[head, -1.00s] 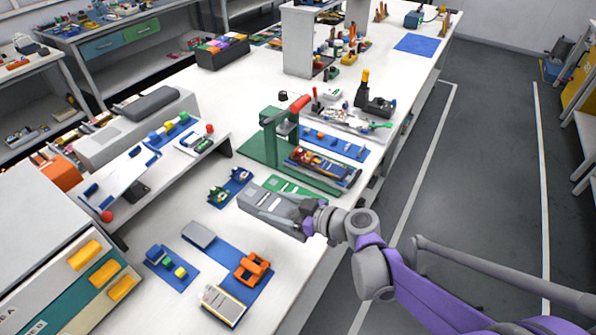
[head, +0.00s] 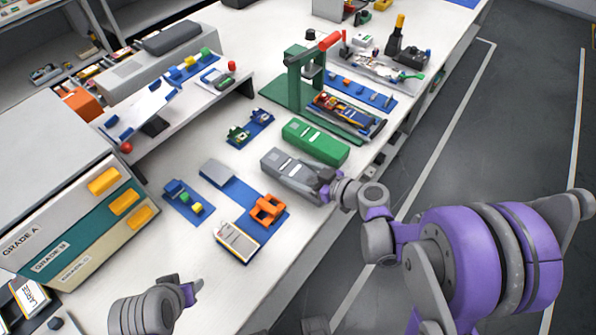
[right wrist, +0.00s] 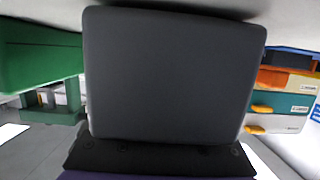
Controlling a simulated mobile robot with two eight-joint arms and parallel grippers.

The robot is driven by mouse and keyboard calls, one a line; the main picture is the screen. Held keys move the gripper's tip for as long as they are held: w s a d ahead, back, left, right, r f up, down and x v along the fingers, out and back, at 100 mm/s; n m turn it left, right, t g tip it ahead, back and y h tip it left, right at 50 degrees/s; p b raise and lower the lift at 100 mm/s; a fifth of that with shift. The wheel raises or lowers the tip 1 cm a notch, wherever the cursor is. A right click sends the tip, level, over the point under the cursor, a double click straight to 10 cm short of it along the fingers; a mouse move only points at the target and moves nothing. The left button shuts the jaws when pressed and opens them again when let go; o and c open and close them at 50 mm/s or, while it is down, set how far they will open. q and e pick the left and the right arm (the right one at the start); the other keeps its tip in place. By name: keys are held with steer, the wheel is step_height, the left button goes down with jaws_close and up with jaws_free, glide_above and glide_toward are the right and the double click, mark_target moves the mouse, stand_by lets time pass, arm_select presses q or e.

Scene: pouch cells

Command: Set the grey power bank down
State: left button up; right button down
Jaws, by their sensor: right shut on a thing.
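The grey power bank (head: 288,170) is a long grey block with light labels on top. It lies level over the white bench, beside the green power bank (head: 315,142). My right gripper (head: 327,184) is shut on its right end. I cannot tell whether its underside touches the bench. In the right wrist view the power bank (right wrist: 172,75) fills the middle as a dark slab. The green block (right wrist: 40,60) stands left of it there. My left gripper (head: 193,290) is over the bench's near part, away from the power bank; its fingers are too small to judge.
A blue mat (head: 232,190) with a grey plate, an orange holder (head: 268,208) and a white-faced pack (head: 236,242) lies nearer me. A green press (head: 290,85) with a red handle stands behind. Graded drawers (head: 70,215) stand left. Bare bench shows at the near middle.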

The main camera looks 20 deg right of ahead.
steer(key=shift+f, duration=0.15)
jaws_free()
steer(key=shift+r, duration=0.25)
steer(key=v, duration=1.2)
steer(key=shift+p, duration=0.4)
